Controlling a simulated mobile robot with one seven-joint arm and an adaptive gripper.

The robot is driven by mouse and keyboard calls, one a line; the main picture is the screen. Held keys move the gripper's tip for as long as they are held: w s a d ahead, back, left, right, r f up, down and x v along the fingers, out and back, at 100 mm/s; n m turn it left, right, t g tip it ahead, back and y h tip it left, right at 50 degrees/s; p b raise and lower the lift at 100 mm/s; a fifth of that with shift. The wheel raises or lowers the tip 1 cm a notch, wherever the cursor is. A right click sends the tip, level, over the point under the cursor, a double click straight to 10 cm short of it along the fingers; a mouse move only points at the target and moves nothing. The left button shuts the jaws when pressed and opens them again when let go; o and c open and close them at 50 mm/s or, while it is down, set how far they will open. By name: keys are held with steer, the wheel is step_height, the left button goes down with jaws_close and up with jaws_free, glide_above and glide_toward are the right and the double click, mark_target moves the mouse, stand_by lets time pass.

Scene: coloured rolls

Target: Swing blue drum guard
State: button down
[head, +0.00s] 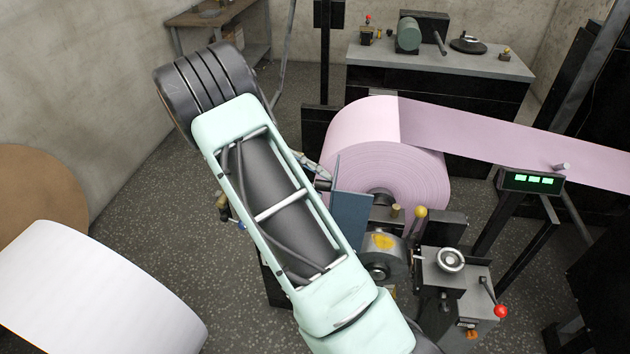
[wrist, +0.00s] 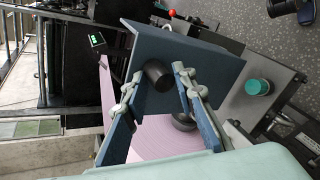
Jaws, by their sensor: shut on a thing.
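The blue drum guard (head: 350,215) is a flat blue-grey panel in front of the pink roll (head: 365,130), left of the machine's hub. In the wrist view the guard (wrist: 208,50) shows as a wide bent plate with a stubby black handle (wrist: 158,74) standing out from it. My gripper (wrist: 160,80) has one finger on each side of this handle and is shut on it. In the head view my arm covers most of the gripper (head: 318,178), and only parts of the fingers and the dark handle show beside the panel.
A pink web runs right past a green-lit display (head: 532,181). A grey machine box (head: 455,280) with a red-knobbed lever stands right of the guard. A white roll (head: 90,300) and a brown roll (head: 40,195) lie at left. A workbench (head: 440,63) stands behind.

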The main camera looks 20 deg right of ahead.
steer(key=c, duration=1.8)
jaws_free()
steer(key=shift+s+a+f, duration=0.1)
steer(key=shift+a+f, duration=0.1)
steer(key=shift+f, duration=0.25)
steer(key=shift+s+a+f, duration=0.1)
steer(key=shift+a+f, duration=0.1)
steer(key=shift+f, duration=0.2)
steer(key=shift+c, duration=0.2)
steer(key=shift+o, duration=0.4)
steer(key=shift+w, duration=0.15)
steer(key=shift+r, duration=0.15)
steer(key=v, duration=1.2)
steer(key=shift+w+d+r, duration=0.15)
steer(key=shift+d+r, duration=0.05)
